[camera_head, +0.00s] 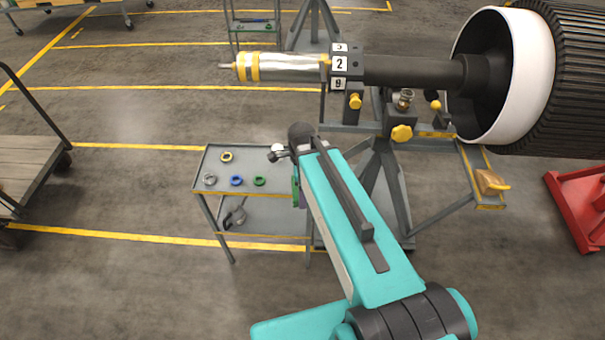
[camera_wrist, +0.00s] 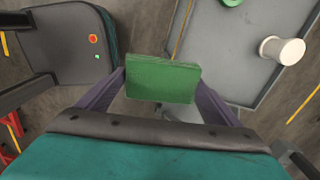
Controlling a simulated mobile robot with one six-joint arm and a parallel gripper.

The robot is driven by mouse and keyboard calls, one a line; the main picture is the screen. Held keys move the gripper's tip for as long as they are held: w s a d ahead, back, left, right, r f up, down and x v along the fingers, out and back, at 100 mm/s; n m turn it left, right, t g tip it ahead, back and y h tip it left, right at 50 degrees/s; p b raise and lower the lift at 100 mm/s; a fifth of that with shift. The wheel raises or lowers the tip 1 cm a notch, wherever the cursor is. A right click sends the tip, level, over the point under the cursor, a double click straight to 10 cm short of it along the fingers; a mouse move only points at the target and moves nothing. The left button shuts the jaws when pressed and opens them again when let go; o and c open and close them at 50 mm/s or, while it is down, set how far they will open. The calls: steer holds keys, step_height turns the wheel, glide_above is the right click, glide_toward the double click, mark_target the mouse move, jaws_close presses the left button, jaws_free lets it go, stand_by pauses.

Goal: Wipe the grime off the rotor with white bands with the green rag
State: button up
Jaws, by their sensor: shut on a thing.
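My gripper (camera_wrist: 162,90) is shut on the green rag (camera_wrist: 163,78), a flat green block between its two fingers in the wrist view. In the head view a sliver of green (camera_head: 295,190) shows beside my arm, over the cart; the fingers are mostly hidden there. A large rotor lies level on a stand at the upper right, with a broad white band (camera_head: 532,75) around its dark ribbed body. Its shaft runs left to a bright metal end with yellow bands (camera_head: 247,67). The rag is apart from the rotor, below the shaft. I cannot make out grime.
The grey cart (camera_head: 222,160) holds several coloured rings and a white spool (camera_wrist: 284,50). The rotor stand (camera_head: 385,185) has spread legs and a side shelf with a yellow-brown item (camera_head: 490,183). A red object (camera_head: 580,205) stands right, a flat trolley (camera_head: 25,170) left. Floor left of the cart is clear.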

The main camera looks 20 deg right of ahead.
steer(key=w+r+n+b, duration=0.9)
steer(key=w+r+n, duration=0.1)
steer(key=r+n, duration=0.3)
steer(key=shift+d+r+n+b, duration=0.3)
steer(key=shift+r+n+b, duration=0.1)
steer(key=shift+n, duration=0.3)
steer(key=shift+w+f, duration=0.1)
